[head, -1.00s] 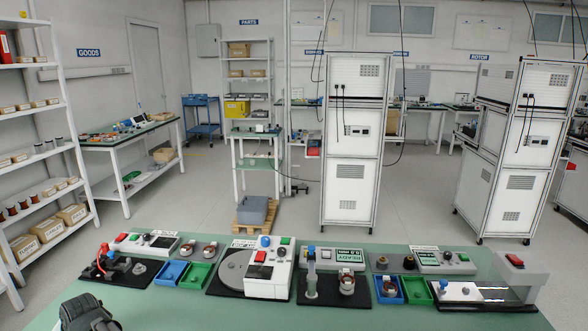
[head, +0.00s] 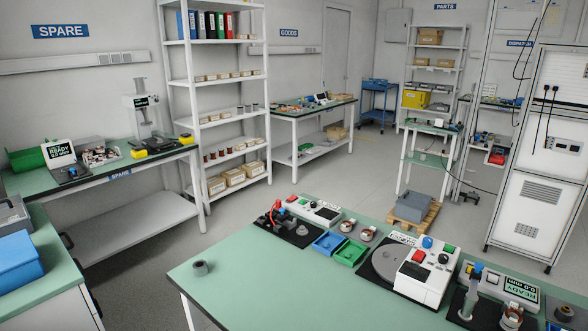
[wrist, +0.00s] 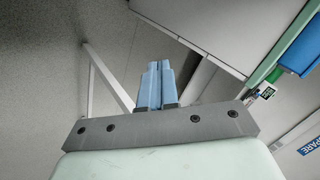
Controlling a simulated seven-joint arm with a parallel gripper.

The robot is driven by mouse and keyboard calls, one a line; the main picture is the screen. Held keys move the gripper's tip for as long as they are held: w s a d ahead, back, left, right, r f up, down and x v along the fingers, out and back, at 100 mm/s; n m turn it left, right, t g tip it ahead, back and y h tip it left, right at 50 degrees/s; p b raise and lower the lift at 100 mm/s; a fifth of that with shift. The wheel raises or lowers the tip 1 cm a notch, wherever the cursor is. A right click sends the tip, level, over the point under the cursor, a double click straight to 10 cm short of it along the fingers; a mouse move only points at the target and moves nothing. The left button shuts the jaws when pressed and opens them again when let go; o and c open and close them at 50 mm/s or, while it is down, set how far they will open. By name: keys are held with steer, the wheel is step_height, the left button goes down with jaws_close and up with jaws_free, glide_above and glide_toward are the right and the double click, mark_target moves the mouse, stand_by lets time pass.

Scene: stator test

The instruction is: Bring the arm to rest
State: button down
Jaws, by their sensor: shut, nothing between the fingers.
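My gripper (wrist: 154,88) shows in the wrist view with its two blue fingers together and nothing between them. It points toward grey floor and the side of a white cabinet, with no object touching the fingers. My gripper and arm do not show in the head view now.
A white cabinet with a green top (head: 62,262) bears a blue bin (head: 15,262) at the lower left. The SPARE bench (head: 100,180) stands behind it, beside a white shelf rack (head: 218,90). Open floor (head: 150,268) lies between the benches.

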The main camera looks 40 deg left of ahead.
steer(key=w+d+f+m+h, duration=0.2)
steer(key=w+d+f, duration=0.65)
steer(key=f, duration=0.25)
steer(key=w+d+f+m+h, duration=0.1)
steer(key=w+d+f+h, duration=0.1)
steer(key=w+d+f, duration=0.65)
steer(key=w+d+f+m+h, duration=0.15)
steer(key=w+d+f, duration=0.25)
steer(key=d+f, duration=0.4)
steer(key=w+d+f+m+h, duration=0.1)
steer(key=w+d+f+h, duration=0.1)
steer(key=w+d+f, duration=0.45)
steer(key=s+d+f+m+g+h, duration=0.1)
steer(key=d+f, duration=0.2)
steer(key=d, duration=0.7)
steer(key=s+d+f+m+g+h, duration=0.1)
steer(key=d+f+g, duration=0.1)
steer(key=d, duration=0.8)
steer(key=s+d+f+m+g, duration=0.1)
steer(key=d+f, duration=0.2)
steer(key=d, duration=0.7)
steer(key=s+d+r+n+g+y, duration=0.1)
steer(key=s+d+r, duration=0.2)
steer(key=d, duration=0.8)
steer(key=s+d+r+n, duration=0.1)
steer(key=s+d+r, duration=0.2)
steer(key=d, duration=0.9)
steer(key=shift+r+g+y, duration=0.2)
steer(key=shift+g+y, duration=0.15)
steer(key=shift+g, duration=0.05)
